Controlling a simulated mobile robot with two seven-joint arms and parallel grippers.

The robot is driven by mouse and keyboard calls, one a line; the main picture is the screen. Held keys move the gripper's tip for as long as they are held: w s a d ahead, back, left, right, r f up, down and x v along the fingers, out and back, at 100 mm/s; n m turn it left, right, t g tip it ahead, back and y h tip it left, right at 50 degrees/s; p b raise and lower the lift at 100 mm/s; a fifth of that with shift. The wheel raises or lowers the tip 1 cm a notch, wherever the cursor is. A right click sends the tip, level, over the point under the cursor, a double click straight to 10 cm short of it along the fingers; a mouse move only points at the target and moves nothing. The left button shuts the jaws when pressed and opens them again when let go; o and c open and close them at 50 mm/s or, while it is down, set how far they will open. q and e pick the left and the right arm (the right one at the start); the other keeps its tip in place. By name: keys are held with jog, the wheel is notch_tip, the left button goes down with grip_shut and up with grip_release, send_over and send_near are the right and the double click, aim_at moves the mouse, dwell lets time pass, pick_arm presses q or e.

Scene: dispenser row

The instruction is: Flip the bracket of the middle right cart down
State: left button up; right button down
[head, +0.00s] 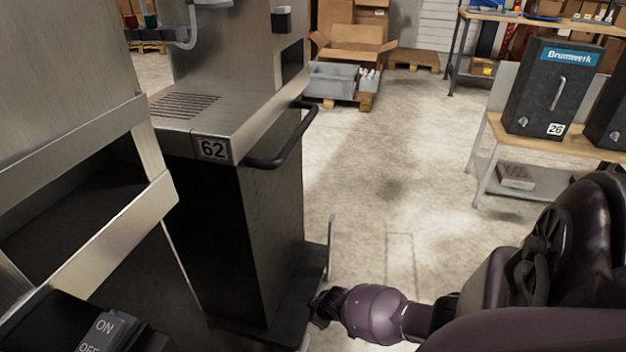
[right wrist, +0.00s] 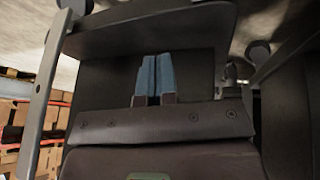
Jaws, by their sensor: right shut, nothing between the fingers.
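A dark cart (head: 270,240) labelled 62 stands in the left half of the head view, with a low base plate (head: 285,318). A thin grey bracket (head: 330,248) stands upright at the base plate's far right corner. My right gripper (head: 318,308) is low beside the plate's right edge, mostly dark and small in the head view. In the right wrist view, its blue fingertips (right wrist: 154,75) are together and empty in front of a dark panel. A grey upright bar (right wrist: 45,95) shows at left there, apart from the fingers. My left gripper is not in view.
A metal dispenser (head: 90,170) with an ON/OFF switch (head: 105,330) fills the left. A black handle (head: 290,145) juts from the cart's dispenser. A workbench (head: 490,135) with black boxes stands at right. Floor between is clear; boxes (head: 355,45) stand behind.

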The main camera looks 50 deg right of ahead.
jog(key=d+r, duration=0.1)
jog(key=d, duration=0.2)
jog(key=d+r, duration=0.1)
jog(key=d, duration=0.1)
jog(key=shift+s+r, duration=0.15)
jog(key=shift+r, duration=0.2)
dwell(0.3)
